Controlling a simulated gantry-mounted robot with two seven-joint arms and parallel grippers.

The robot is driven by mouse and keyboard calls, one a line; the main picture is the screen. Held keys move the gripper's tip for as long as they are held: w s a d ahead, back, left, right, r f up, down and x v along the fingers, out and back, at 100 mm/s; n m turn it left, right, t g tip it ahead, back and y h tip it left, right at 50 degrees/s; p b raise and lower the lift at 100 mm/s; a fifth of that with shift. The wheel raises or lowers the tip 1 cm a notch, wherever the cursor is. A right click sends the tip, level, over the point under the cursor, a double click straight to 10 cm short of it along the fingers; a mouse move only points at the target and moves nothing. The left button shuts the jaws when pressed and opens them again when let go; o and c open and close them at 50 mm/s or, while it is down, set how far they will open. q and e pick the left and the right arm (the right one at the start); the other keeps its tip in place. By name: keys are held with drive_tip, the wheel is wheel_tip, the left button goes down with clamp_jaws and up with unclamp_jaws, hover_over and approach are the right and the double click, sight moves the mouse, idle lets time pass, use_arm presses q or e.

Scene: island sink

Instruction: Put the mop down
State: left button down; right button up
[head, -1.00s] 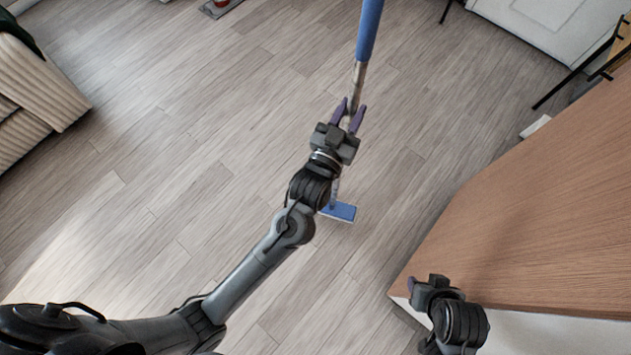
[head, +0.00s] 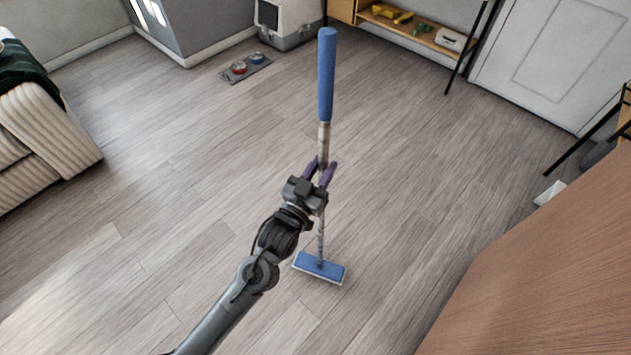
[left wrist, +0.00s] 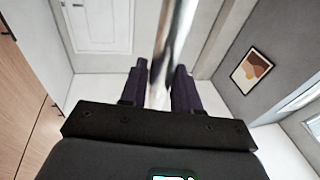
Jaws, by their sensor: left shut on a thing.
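The mop (head: 326,75) stands close to upright in the head view, with a blue grip at the top, a metal pole and a flat blue head (head: 320,266) low over the wooden floor. I cannot tell for sure whether the head touches the floor. My left gripper (head: 322,170) is shut on the pole below the blue grip. In the left wrist view the pole (left wrist: 174,50) runs between the two purple fingers. My right gripper is not in the frames now.
A brown wooden counter (head: 560,260) fills the lower right. A cream sofa (head: 40,140) stands at the left. A mat with two bowls (head: 245,68), a pet carrier (head: 290,22) and a shelf (head: 420,28) are at the back. The floor around the mop is clear.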

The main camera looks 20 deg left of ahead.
use_arm(q)
drive_tip(key=f, duration=0.1)
drive_tip(key=a+f+b, duration=0.1)
drive_tip(key=f, duration=0.1)
drive_tip(key=f+b, duration=0.1)
drive_tip(key=f, duration=0.1)
drive_tip(key=shift+w+a, duration=0.15)
drive_tip(key=shift+a, duration=0.2)
drive_tip(key=shift+f, duration=0.1)
drive_tip(key=c, duration=0.8)
unclamp_jaws()
drive_tip(key=shift+f, duration=0.1)
